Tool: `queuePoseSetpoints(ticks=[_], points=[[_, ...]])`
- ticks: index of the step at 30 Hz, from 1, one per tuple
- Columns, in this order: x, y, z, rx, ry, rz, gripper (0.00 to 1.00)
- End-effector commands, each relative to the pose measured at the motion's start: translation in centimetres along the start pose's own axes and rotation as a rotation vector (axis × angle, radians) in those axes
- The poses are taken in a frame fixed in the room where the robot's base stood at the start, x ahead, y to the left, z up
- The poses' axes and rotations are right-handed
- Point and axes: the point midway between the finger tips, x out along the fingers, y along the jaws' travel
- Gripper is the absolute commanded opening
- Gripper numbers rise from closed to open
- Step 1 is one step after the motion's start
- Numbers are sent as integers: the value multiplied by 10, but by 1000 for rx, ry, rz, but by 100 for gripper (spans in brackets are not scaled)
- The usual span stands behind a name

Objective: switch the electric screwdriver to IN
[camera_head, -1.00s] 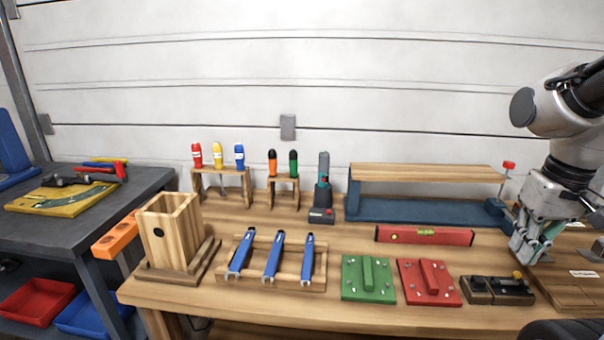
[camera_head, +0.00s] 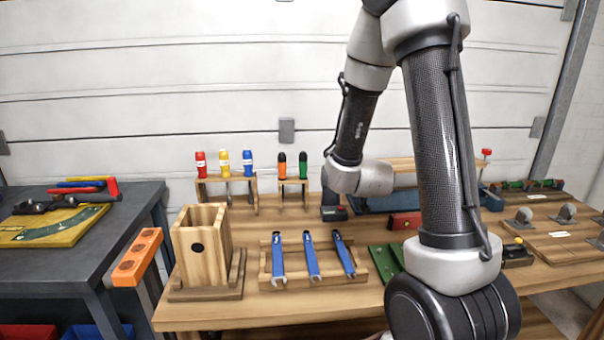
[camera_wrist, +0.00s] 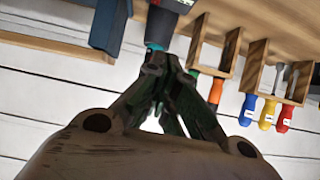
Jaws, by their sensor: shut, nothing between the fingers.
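The electric screwdriver (camera_wrist: 162,27), dark grey with a teal band, shows at the top of the wrist view. My gripper (camera_wrist: 160,62) is shut and empty, with its fingertips close to the teal end. I cannot tell whether they touch it. In the head view my arm hides most of the screwdriver. Its dark base with a red mark (camera_head: 333,214) shows on the bench below my wrist. My fingers are hidden behind my wrist there. The IN setting cannot be read.
Orange and green screwdrivers (camera_head: 282,165) stand in a wooden rack just left of the electric one, and red, yellow and blue ones (camera_head: 224,164) farther left. A blue vise (camera_head: 377,203) lies to the right. Blue wrenches (camera_head: 312,256) lie in front.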

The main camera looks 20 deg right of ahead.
Motion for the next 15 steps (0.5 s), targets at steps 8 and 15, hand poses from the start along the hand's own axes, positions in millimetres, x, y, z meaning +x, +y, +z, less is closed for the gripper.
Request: queuePoseSetpoints(ticks=[8,15], points=[[-8,8,-58,-2,249,36,0],[14,10,-68,-6,268,38,0]])
